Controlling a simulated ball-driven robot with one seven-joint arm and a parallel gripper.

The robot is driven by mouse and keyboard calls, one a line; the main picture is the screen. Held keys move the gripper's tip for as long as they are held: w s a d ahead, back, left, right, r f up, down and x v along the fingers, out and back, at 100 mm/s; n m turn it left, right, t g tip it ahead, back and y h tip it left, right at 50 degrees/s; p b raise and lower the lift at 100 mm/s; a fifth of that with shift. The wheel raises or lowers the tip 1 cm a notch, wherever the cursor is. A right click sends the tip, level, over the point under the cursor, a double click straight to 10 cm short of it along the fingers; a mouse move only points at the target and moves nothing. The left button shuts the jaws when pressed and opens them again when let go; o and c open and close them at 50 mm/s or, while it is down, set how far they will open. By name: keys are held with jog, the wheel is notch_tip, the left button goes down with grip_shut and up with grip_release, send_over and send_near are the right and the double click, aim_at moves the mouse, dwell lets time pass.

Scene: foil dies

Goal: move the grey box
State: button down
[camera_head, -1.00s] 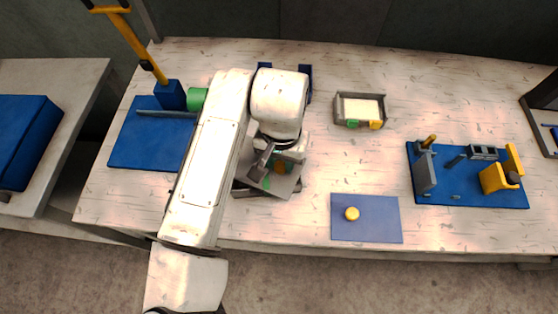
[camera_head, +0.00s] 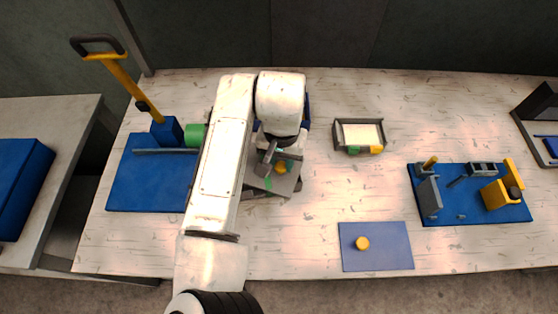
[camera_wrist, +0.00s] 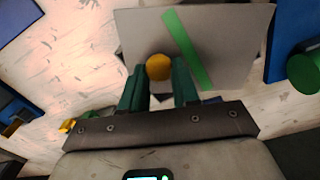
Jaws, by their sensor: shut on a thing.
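A grey flat-topped piece (camera_head: 284,185) with a green stripe and a yellow knob (camera_head: 281,167) is under my gripper, left of the table's middle. I take it for the grey box; its sides and underside are mostly hidden. In the wrist view its grey top (camera_wrist: 232,30) fills the upper middle, with the stripe right of the knob (camera_wrist: 158,67). My gripper (camera_wrist: 157,72) has its green fingers shut on either side of the knob. It also shows in the head view (camera_head: 277,165). Whether the piece touches the table is unclear.
A small open grey tray (camera_head: 336,133) with a pale inside stands to the right. A blue-grey plate (camera_head: 390,245) with a yellow knob lies in front. A blue fixture board (camera_head: 450,218) is farther right. A blue mat (camera_head: 135,180) and a yellow-handled tool (camera_head: 120,75) are left.

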jog(key=c, duration=0.8)
grip_release()
jog(key=shift+o, duration=0.2)
jog(key=shift+r, duration=0.15)
notch_tip(320, 180, up, 11)
jog(key=b, duration=0.2)
jog(key=shift+f, duration=0.2)
